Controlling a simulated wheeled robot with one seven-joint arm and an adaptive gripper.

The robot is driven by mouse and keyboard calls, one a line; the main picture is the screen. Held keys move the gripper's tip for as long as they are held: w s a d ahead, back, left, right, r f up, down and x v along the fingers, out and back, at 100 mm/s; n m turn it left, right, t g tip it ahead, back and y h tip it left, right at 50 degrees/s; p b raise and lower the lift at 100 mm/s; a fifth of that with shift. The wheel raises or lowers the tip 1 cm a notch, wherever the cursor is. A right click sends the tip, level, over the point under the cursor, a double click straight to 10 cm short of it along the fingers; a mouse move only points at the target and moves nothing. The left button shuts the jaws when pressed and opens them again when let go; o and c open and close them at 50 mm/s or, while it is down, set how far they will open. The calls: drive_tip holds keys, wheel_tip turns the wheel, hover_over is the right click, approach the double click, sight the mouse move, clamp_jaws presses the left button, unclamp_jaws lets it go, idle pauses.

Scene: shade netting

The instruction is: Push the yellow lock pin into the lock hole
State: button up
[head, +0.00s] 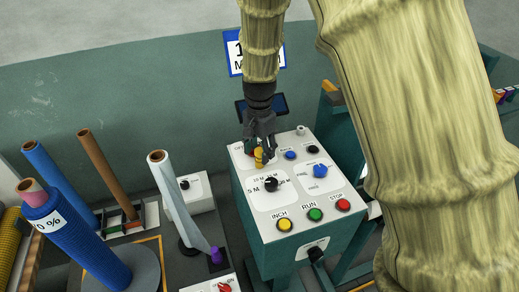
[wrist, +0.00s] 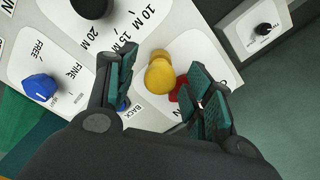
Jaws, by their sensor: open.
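The yellow lock pin (wrist: 160,75) stands on the white top of the control box and shows a rounded yellow head. It also shows in the head view (head: 259,158), just below my gripper (head: 261,146). In the wrist view my gripper (wrist: 162,62) is open, with one finger on the left of the pin and one on the right. I cannot tell whether either finger touches it. A red part (wrist: 178,91) lies close behind the pin, partly covered by it and the right finger. The lock hole is not visible; the pin and gripper may hide it.
The control box (head: 262,231) carries a black dial (head: 271,184), a blue knob (head: 320,170), and yellow (head: 284,225), green (head: 315,214) and red (head: 343,204) buttons. Left stand a blue net roll (head: 85,245) and a white roll (head: 180,205).

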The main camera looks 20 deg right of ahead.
sight(259, 150)
wheel_tip(259, 150, up, 12)
idle(0.6)
drive_tip(key=shift+f, duration=0.15)
